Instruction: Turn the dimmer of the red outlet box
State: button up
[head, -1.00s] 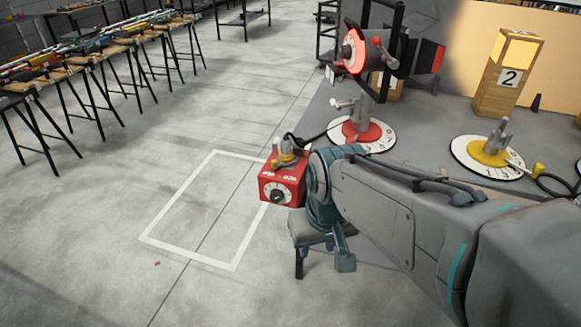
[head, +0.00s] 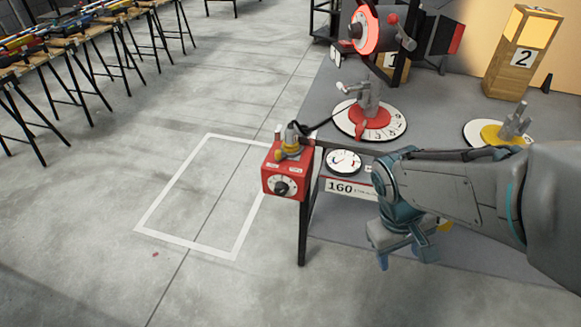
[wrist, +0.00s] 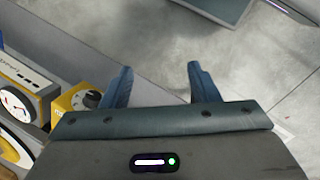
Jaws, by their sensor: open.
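The red outlet box (head: 270,184) sits at the left corner of the grey table in the head view. Its round dimmer knob (head: 282,188) is dark on a pale dial and faces the front. A yellow and grey plug (head: 291,142) stands on top of the box. My gripper (head: 406,259) is right of the box and lower in the picture, apart from it, pointing downward. In the wrist view its two blue fingers (wrist: 160,75) are spread with nothing between them. The red box does not show in the wrist view.
A yellow box with a black knob (wrist: 90,99) is left of my fingers in the wrist view. A gauge (head: 343,161) and a "160" sign (head: 346,188) are beside the red box. A red-and-white disc (head: 396,128) lies behind. The floor left of the box is clear.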

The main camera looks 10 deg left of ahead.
jog(key=w+a+f+n+t+h, duration=0.1)
jog(key=w+a+f+n+h, duration=0.2)
jog(key=f+n+h, duration=0.3)
jog(key=n+t+y+b, duration=0.2)
jog(key=n+t+y, duration=0.5)
jog(key=n+t, duration=1.35)
send_near(279, 192)
jog(key=w+r+n+g, duration=0.1)
jog(key=w, duration=0.1)
jog(key=w+n+g, duration=0.1)
jog(key=w, duration=0.2)
jog(key=w+d+r+n+g+b, duration=0.1)
jog(key=w, duration=0.2)
jog(key=shift+r+y, duration=0.35)
jog(key=shift+y, duration=0.05)
jog(key=c, duration=1)
